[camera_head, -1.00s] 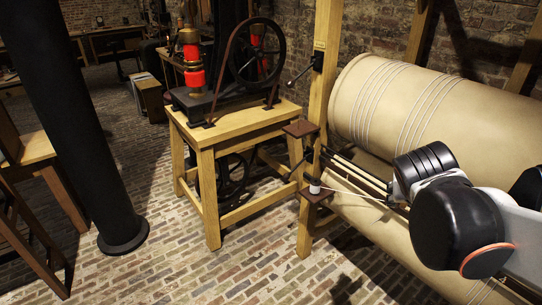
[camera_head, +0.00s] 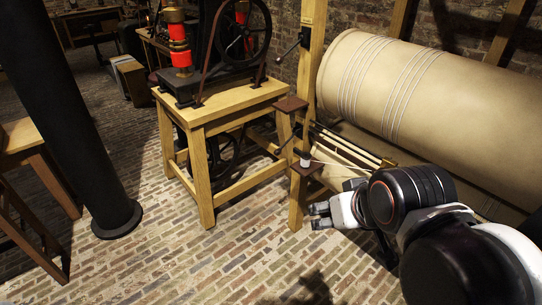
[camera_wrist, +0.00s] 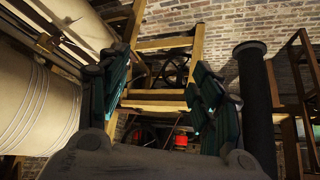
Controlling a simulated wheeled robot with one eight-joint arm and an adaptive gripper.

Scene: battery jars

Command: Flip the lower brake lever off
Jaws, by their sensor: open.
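The wooden post (camera_head: 306,80) of the roller frame carries two dark levers. The upper lever (camera_head: 291,50) sticks out to the left near the top. A lower dark lever (camera_head: 287,141) shows between the two small brown shelves, small and partly hidden by them; its exact position is hard to read. My gripper (camera_head: 318,216) is in front of the post's foot, below the lower shelf, with its fingers pointing left and apart from the lever. In the wrist view, the two dark fingers of my gripper (camera_wrist: 160,98) are spread wide with nothing between them.
Two large cream rollers (camera_head: 420,110) fill the right side. A wooden table (camera_head: 205,112) with a red-and-black machine (camera_head: 180,55) stands left of the post. A black column (camera_head: 85,130) stands farther left. The brick floor (camera_head: 180,255) in front is clear.

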